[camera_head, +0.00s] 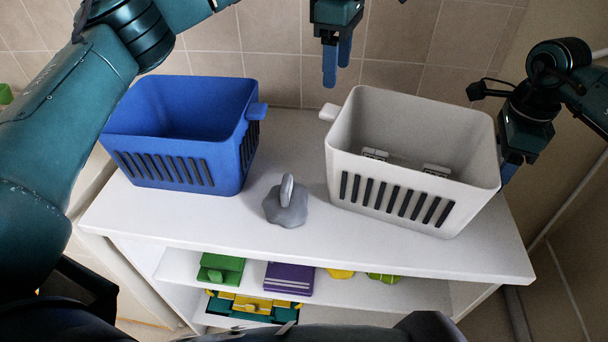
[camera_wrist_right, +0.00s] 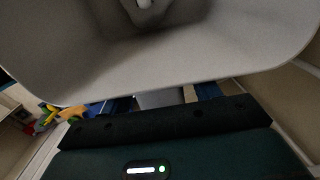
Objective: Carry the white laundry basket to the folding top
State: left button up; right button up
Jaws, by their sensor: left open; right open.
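The white laundry basket (camera_head: 400,165) stands upright on the right part of a white top (camera_head: 310,235). Its left handle (camera_head: 330,112) sticks out; small white items lie inside. My left gripper (camera_head: 337,66) is open and empty, pointing down behind and above that handle, apart from it. My right gripper (camera_head: 510,170) is at the basket's right end, its fingers partly hidden. In the right wrist view the basket's rim (camera_wrist_right: 190,85) fills the upper part, and its right handle (camera_wrist_right: 160,98) shows between the open blue fingers. I cannot tell whether they touch it.
A blue basket (camera_head: 180,135) stands at the left of the top. A shelf below holds a green item (camera_head: 221,269), a purple item (camera_head: 289,278) and others. A tiled wall (camera_head: 270,40) stands close behind.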

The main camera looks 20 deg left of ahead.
notch_tip(320, 180, up, 12)
jog(key=shift+f, duration=0.1)
dwell(0.7)
